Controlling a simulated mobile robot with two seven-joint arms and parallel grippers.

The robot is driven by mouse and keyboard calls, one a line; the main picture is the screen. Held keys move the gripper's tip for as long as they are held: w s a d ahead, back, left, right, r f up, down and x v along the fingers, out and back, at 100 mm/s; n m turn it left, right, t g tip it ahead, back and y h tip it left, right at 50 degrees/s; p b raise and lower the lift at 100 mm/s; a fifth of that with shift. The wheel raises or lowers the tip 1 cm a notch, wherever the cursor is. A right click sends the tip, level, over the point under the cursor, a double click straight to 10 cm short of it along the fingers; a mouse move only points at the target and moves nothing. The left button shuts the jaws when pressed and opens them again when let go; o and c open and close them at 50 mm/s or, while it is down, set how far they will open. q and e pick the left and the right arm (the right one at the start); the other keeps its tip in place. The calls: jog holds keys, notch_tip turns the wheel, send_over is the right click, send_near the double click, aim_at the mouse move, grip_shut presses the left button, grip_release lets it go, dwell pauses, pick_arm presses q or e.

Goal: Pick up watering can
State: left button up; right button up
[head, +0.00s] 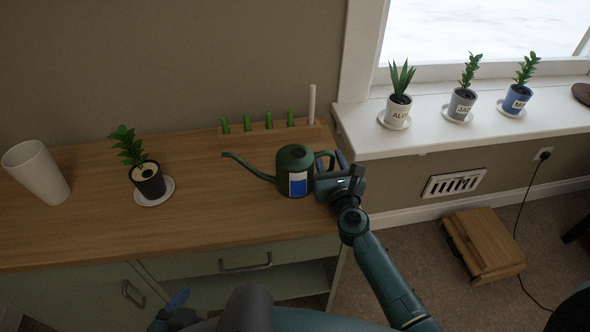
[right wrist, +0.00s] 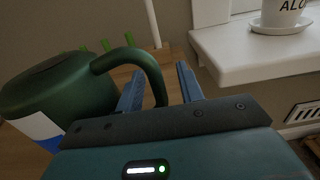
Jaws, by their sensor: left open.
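The dark green watering can (head: 296,160) stands upright on the wooden counter, its long spout pointing left and a white-and-blue label on its front. Its handle (right wrist: 152,72) is on the right side. My right gripper (head: 328,172) is at the handle. In the right wrist view its two blue fingers (right wrist: 160,88) stand apart, with the handle between them and a gap to the right finger. Contact cannot be told. My left gripper (head: 177,304) is low at the bottom of the head view, in front of the cabinet, partly cut off, open and away from the can.
On the wooden counter (head: 90,225) are a white vase (head: 38,172), a potted plant (head: 149,180) on a saucer, and a wooden block (head: 262,135) with green pegs behind the can. Several potted plants line the white windowsill (head: 440,140) at right. The counter's front left is clear.

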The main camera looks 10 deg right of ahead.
grip_shut()
dwell(0.3)
jog(key=shift+r, duration=0.1)
